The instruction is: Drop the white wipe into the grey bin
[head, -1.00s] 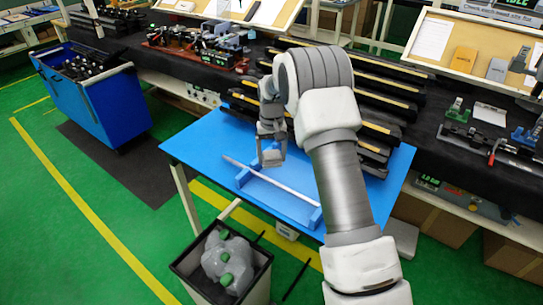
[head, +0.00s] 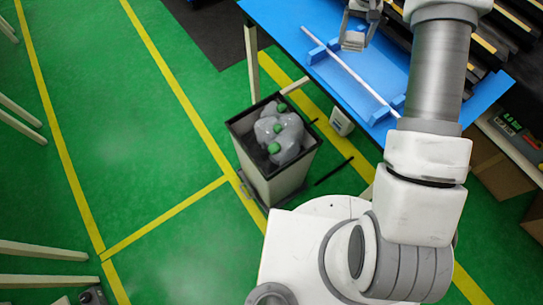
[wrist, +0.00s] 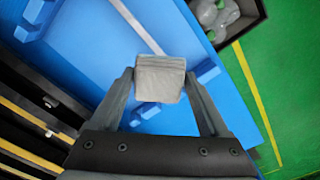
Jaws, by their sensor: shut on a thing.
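My gripper (wrist: 158,82) is shut on the white wipe (wrist: 160,78), a small greyish-white folded piece held between the fingertips. In the head view, my gripper (head: 354,36) and the wipe (head: 352,41) are near the top, over the blue table and close to a thin white strip. The gap between the wipe and the table is hard to judge. The grey bin (head: 286,180) stands on the floor beside the table, with an open top and dark inside. It also shows in the wrist view (wrist: 248,26) at the top right, apart from the gripper.
The blue table (head: 285,18) carries the long white strip (head: 350,72) resting in blue holders. Dark racks (wrist: 30,120) stand at the table's far side. Green floor left of the bin is clear.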

